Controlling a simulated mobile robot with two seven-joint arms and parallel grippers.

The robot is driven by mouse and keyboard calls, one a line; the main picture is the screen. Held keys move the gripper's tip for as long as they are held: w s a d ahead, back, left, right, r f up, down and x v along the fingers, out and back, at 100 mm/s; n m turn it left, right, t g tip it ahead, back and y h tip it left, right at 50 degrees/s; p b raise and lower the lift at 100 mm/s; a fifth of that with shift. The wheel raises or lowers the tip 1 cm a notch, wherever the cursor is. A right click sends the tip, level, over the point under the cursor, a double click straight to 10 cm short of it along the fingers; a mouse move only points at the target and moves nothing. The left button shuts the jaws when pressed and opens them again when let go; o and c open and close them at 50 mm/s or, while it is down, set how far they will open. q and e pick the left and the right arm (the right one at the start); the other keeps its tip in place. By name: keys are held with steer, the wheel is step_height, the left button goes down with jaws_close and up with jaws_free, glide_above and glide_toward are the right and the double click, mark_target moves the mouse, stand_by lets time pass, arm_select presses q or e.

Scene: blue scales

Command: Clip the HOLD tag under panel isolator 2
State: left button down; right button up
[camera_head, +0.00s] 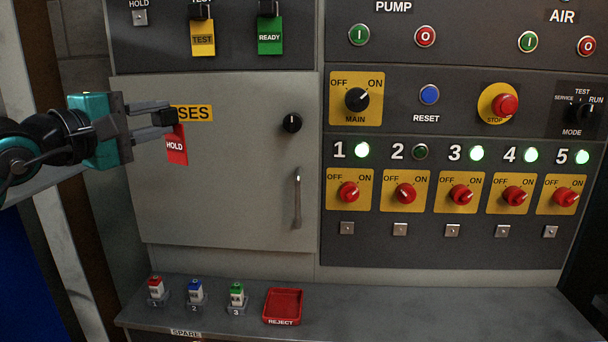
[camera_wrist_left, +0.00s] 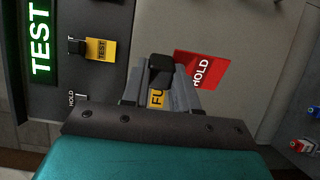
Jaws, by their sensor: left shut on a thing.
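My left gripper (camera_head: 170,116) is shut on the black clip of the red HOLD tag (camera_head: 176,146), in front of the grey fuse door. The tag hangs below the fingers in the head view. The left wrist view also shows the tag (camera_wrist_left: 202,70) and the black clip (camera_wrist_left: 160,72) between the fingers. Panel isolator 2 (camera_head: 405,193) is a red knob on a yellow plate, far to the right of the gripper. Its lamp (camera_head: 420,152) is dark. A small bare metal tab (camera_head: 400,229) sits under it. My right gripper is not in view.
The other isolators, such as isolator 1 (camera_head: 348,192), have lit green lamps and bare tabs below. The door has a black knob (camera_head: 292,123) and a handle (camera_head: 297,200). The ledge below holds several numbered spares and a red reject tray (camera_head: 283,290). TEST (camera_head: 203,38) and READY tags (camera_head: 270,36) hang above.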

arm_select(q)
steer(key=s+d+f+m+g+h, duration=0.25)
steer(key=d+f, duration=0.25)
steer(key=f, duration=0.3)
steer(key=s+d+f+m+g+h, duration=0.2)
steer(key=d+f+h, duration=0.1)
steer(key=d+f, duration=0.4)
steer(key=s+d+f, duration=0.3)
steer(key=s+f, duration=0.7)
steer(key=f, duration=0.3)
steer(key=shift+s+d+m+g+h, duration=0.2)
steer(key=shift+d+m+g+h, duration=0.15)
steer(key=shift+d, duration=0.05)
steer(key=shift+r, duration=0.1)
step_height(320, 180, up, 6)
steer(key=s+d+m+g+h, duration=0.1)
steer(key=s+m+g+h, duration=0.1)
steer(key=m+g, duration=0.6)
steer(key=shift+r+g+h, duration=0.25)
steer(key=shift+g+h, duration=0.45)
steer(key=shift+g, duration=1.4)
steer(key=shift+w, duration=0.1)
steer(key=w+d+f+m+g+y, duration=0.2)
steer(key=d+f+m+g, duration=0.2)
steer(key=g, duration=0.2)
steer(key=shift+w+f+m+g, duration=0.3)
